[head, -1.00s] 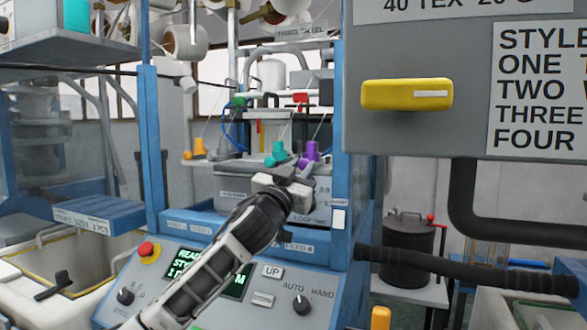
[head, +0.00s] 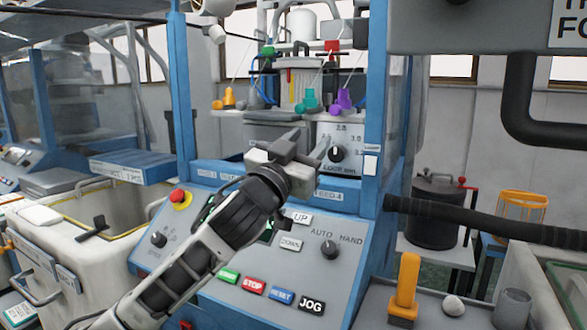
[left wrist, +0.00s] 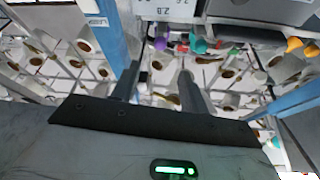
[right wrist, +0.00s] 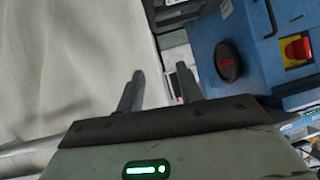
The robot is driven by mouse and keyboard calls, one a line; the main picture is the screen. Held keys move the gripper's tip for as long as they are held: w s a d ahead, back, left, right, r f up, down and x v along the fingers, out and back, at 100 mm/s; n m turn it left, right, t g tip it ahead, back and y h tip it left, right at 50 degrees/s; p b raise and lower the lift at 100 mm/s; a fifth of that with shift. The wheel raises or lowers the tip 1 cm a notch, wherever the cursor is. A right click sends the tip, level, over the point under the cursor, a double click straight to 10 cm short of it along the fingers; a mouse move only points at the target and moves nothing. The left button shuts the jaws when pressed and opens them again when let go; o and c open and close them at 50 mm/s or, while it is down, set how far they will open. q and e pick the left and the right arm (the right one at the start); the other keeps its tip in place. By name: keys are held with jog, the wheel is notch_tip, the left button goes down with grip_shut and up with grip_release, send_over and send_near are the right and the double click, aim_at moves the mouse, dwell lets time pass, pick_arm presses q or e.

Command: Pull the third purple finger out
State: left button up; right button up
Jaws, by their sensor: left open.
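A purple finger (head: 342,99) juts from the row at the upper part of the blue-framed machine, right of a teal finger (head: 309,100) and an orange finger (head: 228,98). My left gripper (head: 305,145) is open and empty, in front of and below the row. In the left wrist view, the purple finger (left wrist: 160,43) and the teal finger (left wrist: 199,46) lie beyond the jaws (left wrist: 159,72), apart from them. The orange finger (left wrist: 293,44) is at the right edge. My right gripper (right wrist: 160,75) is open and empty in its wrist view, beside a pale surface.
A sloped control panel (head: 215,282) with buttons lies below my left arm. Blue posts (head: 377,90) flank the row. A pale bin (head: 95,262) is at left.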

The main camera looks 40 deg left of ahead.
pick_arm(q)
jog(key=b+v, duration=0.1)
jog(key=v, duration=0.3)
jog(key=shift+s+f, duration=0.1)
jog(key=shift+s, duration=0.25)
pick_arm(e)
jog(key=shift+w+a, duration=0.1)
jog(key=shift+a, duration=0.1)
jog(key=shift+f, duration=0.15)
